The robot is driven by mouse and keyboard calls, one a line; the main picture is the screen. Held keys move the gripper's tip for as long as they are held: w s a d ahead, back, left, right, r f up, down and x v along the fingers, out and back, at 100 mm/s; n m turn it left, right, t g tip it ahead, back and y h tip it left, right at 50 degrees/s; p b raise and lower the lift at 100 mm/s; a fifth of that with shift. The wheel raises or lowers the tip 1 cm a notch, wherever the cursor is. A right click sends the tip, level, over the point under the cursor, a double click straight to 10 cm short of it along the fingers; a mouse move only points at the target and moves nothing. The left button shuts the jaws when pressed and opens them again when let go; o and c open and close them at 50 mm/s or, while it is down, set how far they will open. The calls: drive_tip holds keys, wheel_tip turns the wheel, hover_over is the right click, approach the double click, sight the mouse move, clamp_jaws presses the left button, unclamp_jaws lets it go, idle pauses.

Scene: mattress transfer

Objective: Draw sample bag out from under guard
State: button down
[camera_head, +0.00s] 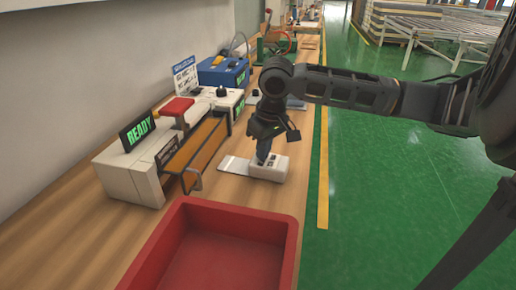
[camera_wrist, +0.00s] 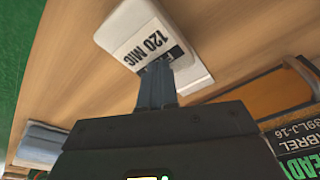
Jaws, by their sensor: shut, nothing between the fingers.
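My gripper (camera_head: 262,155) is shut and empty. Its fingertips are at the top of a white block (camera_head: 280,169) on the bench; contact is unclear. In the wrist view the closed fingers (camera_wrist: 158,75) overlap this block (camera_wrist: 118,28), whose label reads "120 MIC". A flat pale piece (camera_head: 233,166) lies at the block's left side. The guard seems to be the amber panel (camera_head: 200,145) on the front of the white machine, with a curved handle. Part of it shows in the wrist view (camera_wrist: 250,97). I cannot clearly make out a sample bag under it.
An open red bin (camera_head: 291,240) stands at the front of the bench. The machine (camera_head: 120,175) bears a "READY" display (camera_head: 138,132). A blue box (camera_head: 222,72) stands farther back. The wooden bench (camera_head: 75,235) is clear left of the bin.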

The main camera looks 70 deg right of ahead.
drive_tip(key=shift+a+f, duration=0.1)
drive_tip(key=shift+f, duration=0.4)
drive_tip(key=shift+s, duration=0.15)
drive_tip(key=shift+s+a, duration=0.35)
drive_tip(key=shift+s, duration=0.3)
drive_tip(key=shift+r+p, duration=0.75)
drive_tip(key=shift+p, duration=0.05)
drive_tip(key=shift+w, duration=0.1)
